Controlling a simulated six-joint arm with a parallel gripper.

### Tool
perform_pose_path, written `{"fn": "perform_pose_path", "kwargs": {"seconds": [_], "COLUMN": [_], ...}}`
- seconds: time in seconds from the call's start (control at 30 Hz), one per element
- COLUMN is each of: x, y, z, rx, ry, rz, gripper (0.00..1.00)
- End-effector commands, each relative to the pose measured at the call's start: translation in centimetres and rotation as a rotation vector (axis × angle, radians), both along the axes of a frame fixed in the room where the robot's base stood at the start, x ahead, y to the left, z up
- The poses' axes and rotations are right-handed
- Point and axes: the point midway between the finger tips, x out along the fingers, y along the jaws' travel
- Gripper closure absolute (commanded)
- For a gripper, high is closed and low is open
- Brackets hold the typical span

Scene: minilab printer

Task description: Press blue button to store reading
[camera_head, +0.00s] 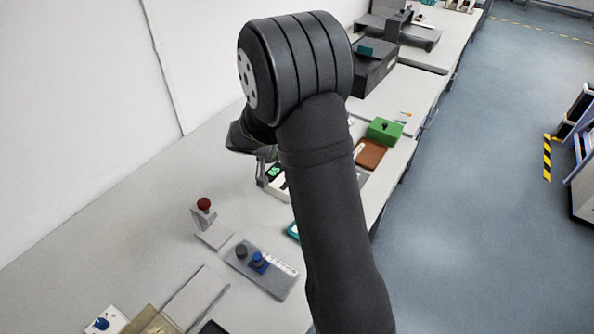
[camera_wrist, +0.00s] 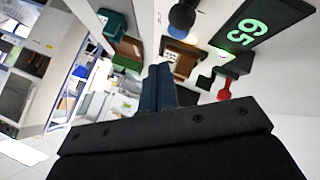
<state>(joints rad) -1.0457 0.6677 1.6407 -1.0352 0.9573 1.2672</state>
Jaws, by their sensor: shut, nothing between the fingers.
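In the wrist view my gripper (camera_wrist: 158,88) has its two dark blue fingers together, with nothing between them. A dark display with green digits reading 65 (camera_wrist: 262,25) is at the upper right of that view. In the head view the display (camera_head: 274,171) shows beside my gripper (camera_head: 262,168), which my arm partly hides. Another blue knob (camera_head: 259,261) sits on a grey panel nearer the camera, and a further one (camera_head: 102,323) is on a white plate.
A red-topped stand (camera_head: 204,206) stands on the pale bench (camera_head: 130,250). A green box (camera_head: 384,130) and a brown tray (camera_head: 370,153) lie right of my arm. A black machine (camera_head: 375,72) stands farther back. Bare bench lies left of the red-topped stand.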

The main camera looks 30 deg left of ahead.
Motion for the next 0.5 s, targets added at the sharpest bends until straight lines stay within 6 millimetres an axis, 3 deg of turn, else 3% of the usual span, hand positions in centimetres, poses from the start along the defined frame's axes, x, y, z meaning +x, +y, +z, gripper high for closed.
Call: {"fn": "perform_pose_path", "kwargs": {"seconds": [0.2, 0.5], "x": [0.0, 0.0], "y": [0.0, 0.0], "z": [2.2, 2.8], "rx": [0.002, 0.000], "ry": [-0.001, 0.001], "rz": [0.000, -0.001], "gripper": [1.00, 1.00]}}
